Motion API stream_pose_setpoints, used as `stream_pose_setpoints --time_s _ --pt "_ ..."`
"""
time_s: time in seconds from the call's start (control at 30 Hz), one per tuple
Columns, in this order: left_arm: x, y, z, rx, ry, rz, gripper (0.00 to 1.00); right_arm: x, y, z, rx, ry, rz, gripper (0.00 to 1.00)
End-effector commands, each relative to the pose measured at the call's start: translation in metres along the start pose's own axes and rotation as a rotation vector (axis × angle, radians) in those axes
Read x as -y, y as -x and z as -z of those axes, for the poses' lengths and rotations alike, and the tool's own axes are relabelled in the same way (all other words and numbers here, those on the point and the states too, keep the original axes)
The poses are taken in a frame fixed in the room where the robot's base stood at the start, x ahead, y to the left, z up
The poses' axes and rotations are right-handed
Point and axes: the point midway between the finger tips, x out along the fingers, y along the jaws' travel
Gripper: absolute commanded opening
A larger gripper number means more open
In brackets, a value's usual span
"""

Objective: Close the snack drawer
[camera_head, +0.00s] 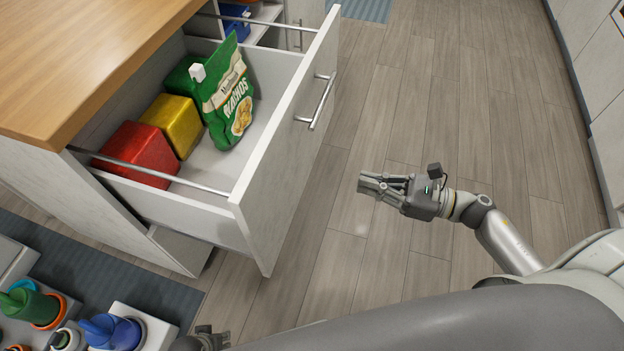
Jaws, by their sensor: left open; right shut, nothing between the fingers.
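The snack drawer (281,148) is pulled well out of the wooden-topped cabinet, with its white front panel facing right. A metal bar handle (318,103) is on that front. Inside are a green nachos bag (228,95), a red box (138,153), a yellow box (175,122) and a green box partly hidden behind the bag. My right gripper (368,184) is shut and empty, to the right of the drawer front and apart from it. My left gripper (212,336) is open at the bottom edge, below the drawer, partly hidden by my arm.
A wooden countertop (75,55) covers the cabinet. Another open compartment (268,14) with blue items lies behind the drawer. Blue and green objects (112,331) stand at lower left beside a dark mat (110,268). The wooden floor (440,110) right of the drawer is clear.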

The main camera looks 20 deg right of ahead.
Motion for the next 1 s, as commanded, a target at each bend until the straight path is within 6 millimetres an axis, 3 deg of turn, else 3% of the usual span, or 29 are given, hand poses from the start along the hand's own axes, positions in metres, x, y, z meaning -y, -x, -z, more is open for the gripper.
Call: stream_pose_setpoints --time_s 0.17,0.63,0.8,1.0 --pt "0.0 -0.003 -0.004 0.005 -0.001 0.0 0.44 0.0 -0.021 -0.003 0.004 0.007 -0.004 0.0" --pt "-0.002 -0.025 -0.031 0.024 -0.005 -0.003 0.44 0.001 -0.116 -0.003 0.004 0.002 0.001 0.0" --pt "-0.002 -0.031 -0.038 0.027 -0.006 -0.003 0.44 0.0 -0.133 -0.002 0.001 0.0 0.001 0.0" --pt "-0.002 -0.033 -0.041 0.029 -0.007 -0.003 0.44 0.0 -0.139 -0.001 0.0 0.0 0.001 0.0"
